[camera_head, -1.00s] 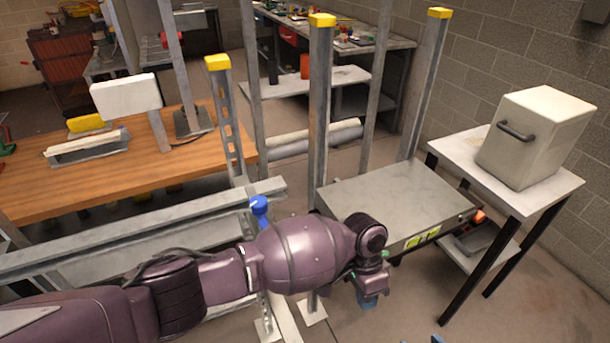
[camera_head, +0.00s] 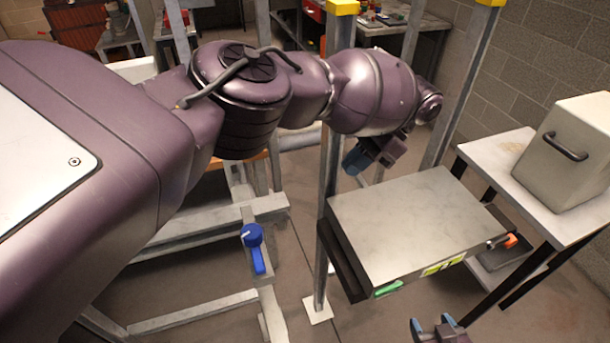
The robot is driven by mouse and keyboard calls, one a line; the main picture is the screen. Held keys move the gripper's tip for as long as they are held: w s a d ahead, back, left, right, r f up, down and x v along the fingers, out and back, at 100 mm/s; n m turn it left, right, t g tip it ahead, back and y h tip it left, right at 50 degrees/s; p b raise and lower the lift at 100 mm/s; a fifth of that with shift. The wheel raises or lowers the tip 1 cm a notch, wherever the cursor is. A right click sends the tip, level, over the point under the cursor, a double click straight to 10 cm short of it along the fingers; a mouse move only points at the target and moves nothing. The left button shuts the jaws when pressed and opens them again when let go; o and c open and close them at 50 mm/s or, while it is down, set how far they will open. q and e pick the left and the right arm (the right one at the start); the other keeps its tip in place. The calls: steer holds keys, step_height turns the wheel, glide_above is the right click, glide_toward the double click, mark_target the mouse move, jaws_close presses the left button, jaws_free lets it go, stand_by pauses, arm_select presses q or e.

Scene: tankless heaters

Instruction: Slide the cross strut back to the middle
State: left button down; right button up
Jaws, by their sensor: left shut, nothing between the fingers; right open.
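A grey metal rail (camera_head: 225,216) runs across at left centre, mostly hidden behind my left arm; I cannot tell for sure whether it is the cross strut. A blue knob with a lever (camera_head: 253,248) sits just below and in front of its right end. My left gripper (camera_head: 357,160) has blue fingertips, is shut and empty, and hangs above the back left part of a grey metal box, apart from the rail and the knob. My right gripper (camera_head: 432,325) is open and empty at the bottom edge, in front of the box.
A side table (camera_head: 500,150) at right carries a beige box with a handle (camera_head: 570,155). Bare floor shows in front.

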arm_select(q)
steer(key=s+a+f, duration=0.1)
steer(key=a+f, duration=0.1)
steer(key=a, duration=0.3)
steer(key=s+a+f+p, duration=0.1)
steer(key=a+f, duration=0.2)
steer(key=a, duration=0.2)
steer(key=shift+s+a+f, duration=0.15)
steer(key=shift+s+a, duration=0.15)
arm_select(e)
steer(key=shift+s+d, duration=0.1)
steer(key=shift+s, duration=0.15)
arm_select(q)
steer(key=shift+w, duration=0.1)
arm_select(e)
steer(key=shift+r, duration=0.1)
